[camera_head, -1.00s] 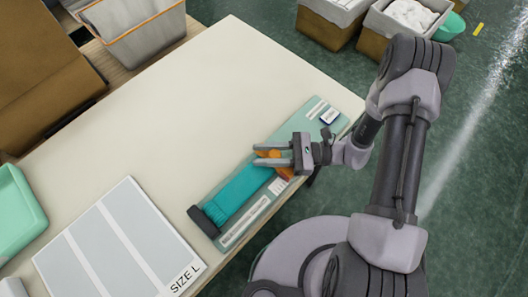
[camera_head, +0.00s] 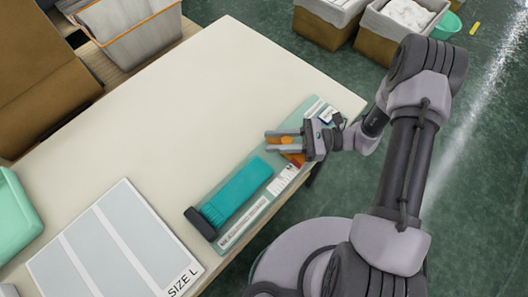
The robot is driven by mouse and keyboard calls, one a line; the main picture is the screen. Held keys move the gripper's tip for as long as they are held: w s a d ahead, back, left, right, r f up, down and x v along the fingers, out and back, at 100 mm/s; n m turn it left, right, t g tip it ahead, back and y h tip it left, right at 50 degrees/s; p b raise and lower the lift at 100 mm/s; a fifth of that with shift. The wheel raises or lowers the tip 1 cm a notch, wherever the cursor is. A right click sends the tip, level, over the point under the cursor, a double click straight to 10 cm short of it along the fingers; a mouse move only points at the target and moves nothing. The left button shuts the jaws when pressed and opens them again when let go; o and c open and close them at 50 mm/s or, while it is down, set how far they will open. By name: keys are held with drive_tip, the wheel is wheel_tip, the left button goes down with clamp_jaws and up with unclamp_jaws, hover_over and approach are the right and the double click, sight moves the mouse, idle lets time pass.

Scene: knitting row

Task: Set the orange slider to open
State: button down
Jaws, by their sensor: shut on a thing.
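The orange slider (camera_head: 287,140) shows between the fingers of my gripper (camera_head: 284,142), which is shut on it. More orange shows just below the fingers (camera_head: 297,158). The slider sits on a pale green board (camera_head: 227,238) with white labels, lying along the table's right edge. A teal block (camera_head: 237,193) with a dark end piece (camera_head: 201,223) lies on the lower-left part of the board, apart from the slider. My gripper hides part of the slider and the board's upper part.
The cream table (camera_head: 210,90) is clear at its middle and back. A grey striped SIZE L sheet (camera_head: 130,215) lies at the lower left, near a mint green tray (camera_head: 18,220). Lined bins (camera_head: 320,28) stand on the floor behind.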

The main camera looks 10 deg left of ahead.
drive_tip(key=w+d, duration=0.2)
drive_tip(key=w, duration=0.1)
drive_tip(key=shift+w+d+b, duration=0.15)
drive_tip(key=shift+d+b, duration=0.1)
drive_tip(key=shift+b, duration=0.15)
drive_tip(key=c, duration=1.1)
unclamp_jaws()
drive_tip(key=w+d, duration=0.1)
drive_tip(key=d, duration=0.4)
drive_tip(key=w+d+p, duration=0.1)
drive_tip(key=d, duration=0.5)
drive_tip(key=d+p, duration=0.1)
drive_tip(key=d, duration=0.5)
drive_tip(key=shift+w+d, duration=0.1)
drive_tip(key=shift+w, duration=0.3)
drive_tip(key=shift+o, duration=0.2)
drive_tip(key=shift+s, duration=0.1)
